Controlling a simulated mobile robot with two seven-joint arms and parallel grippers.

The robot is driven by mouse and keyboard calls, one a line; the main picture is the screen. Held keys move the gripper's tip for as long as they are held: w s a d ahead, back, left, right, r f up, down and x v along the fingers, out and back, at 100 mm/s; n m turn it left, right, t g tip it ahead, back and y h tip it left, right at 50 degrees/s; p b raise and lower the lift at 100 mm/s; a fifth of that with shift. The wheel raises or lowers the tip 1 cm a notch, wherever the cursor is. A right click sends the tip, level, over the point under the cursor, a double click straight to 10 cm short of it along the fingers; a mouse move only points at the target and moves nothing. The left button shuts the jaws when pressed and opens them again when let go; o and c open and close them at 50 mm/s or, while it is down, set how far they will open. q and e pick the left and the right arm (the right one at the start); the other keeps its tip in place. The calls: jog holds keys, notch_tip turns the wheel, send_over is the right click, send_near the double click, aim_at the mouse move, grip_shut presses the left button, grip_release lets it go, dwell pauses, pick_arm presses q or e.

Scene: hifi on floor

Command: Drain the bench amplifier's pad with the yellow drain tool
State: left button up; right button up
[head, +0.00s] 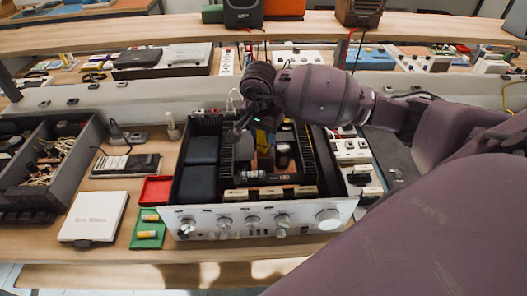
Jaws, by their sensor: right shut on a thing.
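The bench amplifier (256,219) stands on the bench with its top off, its silver knob panel facing me. Inside are dark blocks, black heat-sink fins, capacitors and a board. My right gripper (251,128) reaches in from the right and points down over the rear middle of the open chassis. It is shut on what seems to be the yellow drain tool; only a small yellow bit shows by the fingers. The tool's tip and the pad are hidden or too small to make out. My left gripper is out of view.
Left of the amplifier are a red tray (156,190), a green tray (148,229) with yellow cylinders, a white box (94,217) and a dark bin (42,165) of parts. A power strip (352,150) lies close on the right. A shelf edge runs behind.

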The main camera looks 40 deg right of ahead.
jog(key=shift+r+p, duration=0.75)
jog(key=shift+r, duration=1.15)
jog(key=shift+r+p, duration=0.5)
jog(key=shift+r, duration=1.2)
jog(key=shift+a, duration=0.1)
